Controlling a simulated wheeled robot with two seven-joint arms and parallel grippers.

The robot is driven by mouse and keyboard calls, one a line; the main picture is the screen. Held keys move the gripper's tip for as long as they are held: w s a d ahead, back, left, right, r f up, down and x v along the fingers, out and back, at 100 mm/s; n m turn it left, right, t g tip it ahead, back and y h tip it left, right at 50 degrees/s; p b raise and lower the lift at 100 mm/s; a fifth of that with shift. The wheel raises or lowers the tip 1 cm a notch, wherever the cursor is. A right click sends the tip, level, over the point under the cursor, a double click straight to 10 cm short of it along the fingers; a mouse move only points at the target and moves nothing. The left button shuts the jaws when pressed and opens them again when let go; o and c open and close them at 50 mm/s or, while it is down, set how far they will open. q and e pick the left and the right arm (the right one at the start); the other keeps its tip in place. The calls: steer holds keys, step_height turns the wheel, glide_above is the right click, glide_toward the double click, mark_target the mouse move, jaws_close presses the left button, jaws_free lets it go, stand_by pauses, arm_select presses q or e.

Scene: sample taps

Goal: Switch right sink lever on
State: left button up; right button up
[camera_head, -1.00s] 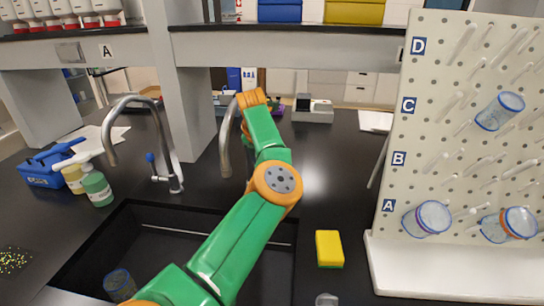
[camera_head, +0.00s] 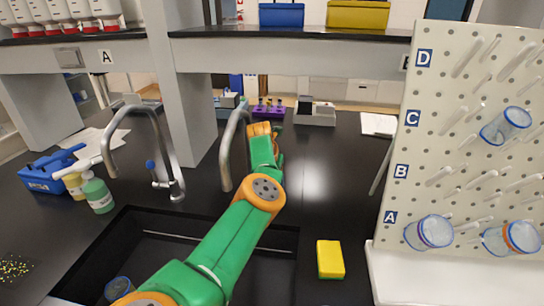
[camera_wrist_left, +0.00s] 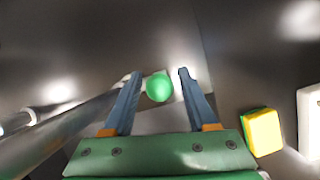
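The right sink's curved grey tap (camera_head: 228,165) stands beside my left arm in the head view. A round green knob (camera_wrist_left: 159,87), seemingly its lever end, shows in the left wrist view; the arm hides it in the head view. My left gripper (camera_wrist_left: 160,76) is open, with one blue-grey finger on each side of the knob. Gaps show on both sides, so neither finger visibly touches it. In the head view the fingers are hidden behind my green and orange arm. The left tap (camera_head: 112,140) has a blue-tipped lever (camera_head: 150,165). My right gripper is not in view.
A black sink (camera_head: 125,222) lies below my arm, with a blue-rimmed beaker in it. A yellow-green sponge (camera_head: 330,258) and a white pegboard (camera_head: 395,240) with glassware stand to the right. Bottles (camera_head: 98,195) and a blue carrier (camera_head: 45,172) are at left. A shelf (camera_head: 290,50) spans above.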

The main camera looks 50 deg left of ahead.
arm_select(q)
jaws_close()
steer(key=shift+r, duration=0.1)
stand_by(1.1)
